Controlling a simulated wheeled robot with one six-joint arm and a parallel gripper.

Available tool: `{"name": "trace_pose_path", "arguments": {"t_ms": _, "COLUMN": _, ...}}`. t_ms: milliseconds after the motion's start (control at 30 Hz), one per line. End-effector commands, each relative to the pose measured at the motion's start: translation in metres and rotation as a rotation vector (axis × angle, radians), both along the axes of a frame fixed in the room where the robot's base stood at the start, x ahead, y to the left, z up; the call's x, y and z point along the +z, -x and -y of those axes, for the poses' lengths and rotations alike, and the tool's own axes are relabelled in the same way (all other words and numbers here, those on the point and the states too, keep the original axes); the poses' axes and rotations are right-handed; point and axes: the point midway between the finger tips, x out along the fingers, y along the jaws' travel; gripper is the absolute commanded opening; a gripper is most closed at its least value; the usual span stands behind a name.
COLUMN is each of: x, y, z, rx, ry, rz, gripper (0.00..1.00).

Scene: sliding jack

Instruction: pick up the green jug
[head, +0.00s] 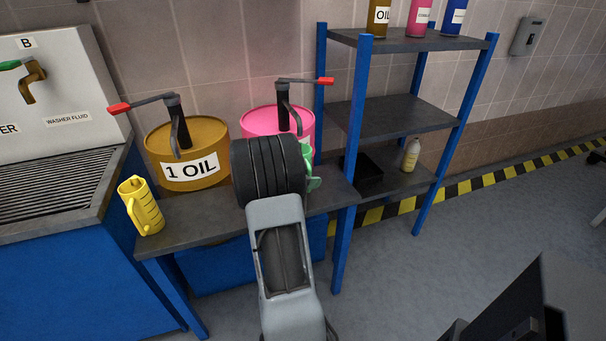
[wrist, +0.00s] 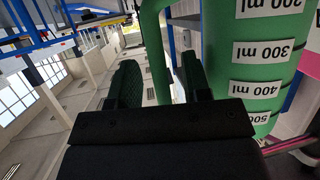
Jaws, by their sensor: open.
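The green jug (head: 308,156) stands on the grey bench in the head view, mostly hidden behind my arm; only its right edge shows. In the wrist view the jug (wrist: 245,60) fills the right side, with white volume labels such as 300 ml and 400 ml. Its green handle (wrist: 155,45) passes between my fingers. My gripper (wrist: 160,82) is open, one finger left of the handle and the other in the gap between handle and jug body. Contact cannot be told. My fingers are hidden in the head view.
A yellow jug (head: 141,206) stands at the bench's (head: 200,222) left end. Behind are a brown oil drum (head: 160,150) and a pink drum (head: 262,121), both with pumps. A blue-framed shelf (head: 385,118) stands close on the right. Floor is open at the right.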

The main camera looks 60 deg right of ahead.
Motion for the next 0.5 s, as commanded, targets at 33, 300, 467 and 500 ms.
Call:
{"name": "trace_pose_path", "arguments": {"t_ms": 33, "x": -0.0001, "y": 0.0, "z": 0.0002, "rx": 0.0, "ry": 0.0, "rz": 0.0, "gripper": 0.44}}
{"name": "trace_pose_path", "arguments": {"t_ms": 300, "x": 0.0001, "y": -0.0001, "z": -0.0002, "rx": 0.0, "ry": 0.0, "rz": 0.0, "gripper": 0.31}}
{"name": "trace_pose_path", "arguments": {"t_ms": 467, "x": 0.0001, "y": -0.0001, "z": -0.0003, "rx": 0.0, "ry": 0.0, "rz": 0.0, "gripper": 0.15}}
{"name": "trace_pose_path", "arguments": {"t_ms": 500, "x": 0.0002, "y": -0.0002, "z": -0.0003, "rx": 0.0, "ry": 0.0, "rz": 0.0, "gripper": 0.12}}
